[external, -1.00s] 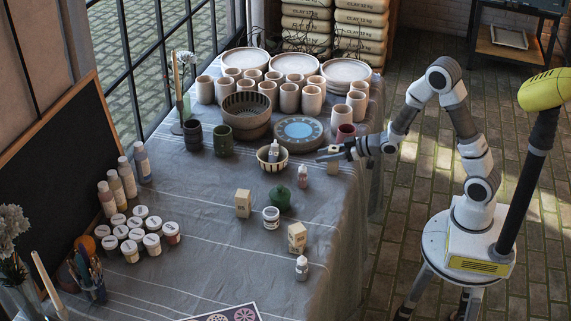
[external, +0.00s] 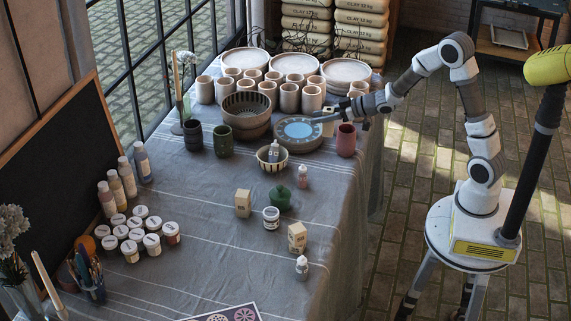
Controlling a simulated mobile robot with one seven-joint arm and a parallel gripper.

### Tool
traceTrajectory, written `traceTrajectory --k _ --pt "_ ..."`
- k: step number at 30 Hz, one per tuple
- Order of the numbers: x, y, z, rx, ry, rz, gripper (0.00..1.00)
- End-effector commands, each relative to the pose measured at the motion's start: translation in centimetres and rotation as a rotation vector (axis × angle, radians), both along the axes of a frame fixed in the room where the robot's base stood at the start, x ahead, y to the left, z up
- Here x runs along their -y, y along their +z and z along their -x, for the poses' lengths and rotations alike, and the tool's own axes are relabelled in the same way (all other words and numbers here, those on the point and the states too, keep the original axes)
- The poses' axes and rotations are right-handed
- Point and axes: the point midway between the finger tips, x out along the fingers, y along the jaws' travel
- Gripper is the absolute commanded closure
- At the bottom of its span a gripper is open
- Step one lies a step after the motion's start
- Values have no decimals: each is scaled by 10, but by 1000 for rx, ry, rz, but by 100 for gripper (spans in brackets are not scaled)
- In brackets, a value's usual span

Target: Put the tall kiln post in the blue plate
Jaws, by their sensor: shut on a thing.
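The blue plate (external: 291,148), a round plate with a light blue centre and grey patterned rim, lies on the table towards the back right. My gripper (external: 326,115) is over the plate's right side and is shut on a small beige block, the kiln post (external: 328,128). The post appears upright below the fingers, at the right rim of the plate. I cannot tell whether it touches the plate. Two other beige blocks stand nearer the front, one left of centre (external: 243,204) and one to the right (external: 297,238).
A red cup (external: 346,140) stands just right of the plate. A small bowl with a bottle (external: 272,165) is in front.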

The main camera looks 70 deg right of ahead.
Motion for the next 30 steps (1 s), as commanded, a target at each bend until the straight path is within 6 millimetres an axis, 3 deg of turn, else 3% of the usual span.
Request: traceTrajectory --k 1,9,15,20,30 --pt "22 14 -8 -1 -10 -1 100" --pt "122 35 -34 1 -39 -3 100" --pt "170 41 -36 8 -63 -3 100" --pt "179 36 -41 10 -68 -2 100" --pt "134 -10 -98 9 -66 -3 100"
